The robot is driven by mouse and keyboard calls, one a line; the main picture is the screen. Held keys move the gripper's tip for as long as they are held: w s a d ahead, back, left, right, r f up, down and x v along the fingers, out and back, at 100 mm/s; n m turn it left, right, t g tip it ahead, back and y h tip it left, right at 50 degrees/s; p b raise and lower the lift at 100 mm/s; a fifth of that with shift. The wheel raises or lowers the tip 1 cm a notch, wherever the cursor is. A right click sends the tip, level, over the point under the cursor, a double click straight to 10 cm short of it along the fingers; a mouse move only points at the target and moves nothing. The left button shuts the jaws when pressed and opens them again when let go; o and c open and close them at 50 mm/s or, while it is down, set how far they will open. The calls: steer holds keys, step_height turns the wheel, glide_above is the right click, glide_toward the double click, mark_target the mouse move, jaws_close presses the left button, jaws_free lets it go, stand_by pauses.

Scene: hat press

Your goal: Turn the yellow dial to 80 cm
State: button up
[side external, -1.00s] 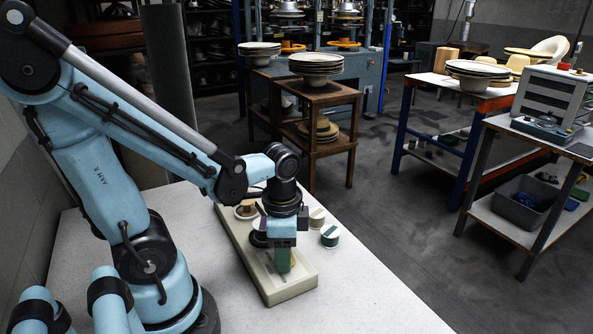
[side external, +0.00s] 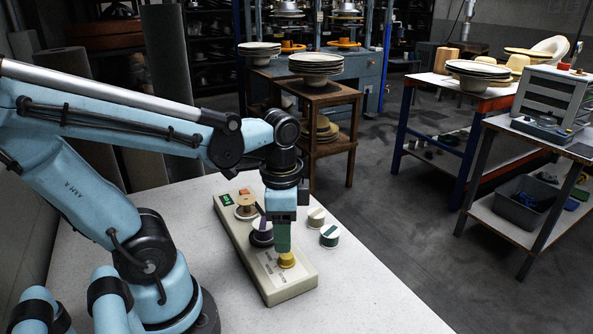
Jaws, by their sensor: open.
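The yellow dial (side external: 287,260) sits near the front end of a long beige control panel (side external: 292,290) on the table. Printed markings surround it, too small to read, so I cannot tell its setting. My gripper (side external: 284,250) points straight down with its green fingers just above the dial. It is open, and the fingers overlap the dial's back edge in this view. I cannot tell whether they touch it. A dark purple dial (side external: 261,236) and a tan dial (side external: 246,204) sit farther back on the same panel.
A green button (side external: 227,199) and a red button (side external: 243,191) are at the panel's far end. Two round white-sided pieces, one beige-topped (side external: 316,217) and one green-topped (side external: 330,237), stand right of the panel. The table (side external: 365,285) is clear at the front right.

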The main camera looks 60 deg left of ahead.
mark_target(287, 256)
step_height(287, 256, up, 6)
steer(key=shift+r, duration=0.2)
steer(key=shift+d+f, duration=0.1)
steer(key=shift+d, duration=0.05)
stand_by(0.4)
steer(key=w+d+f+n+t, duration=0.2)
steer(key=w+n+t, duration=0.3)
steer(key=w+t, duration=0.1)
steer(key=shift+w+d+f+n+t, duration=0.2)
steer(key=shift+d+f+n+t, duration=0.1)
steer(key=shift+t, duration=0.2)
steer(key=shift+c, duration=0.2)
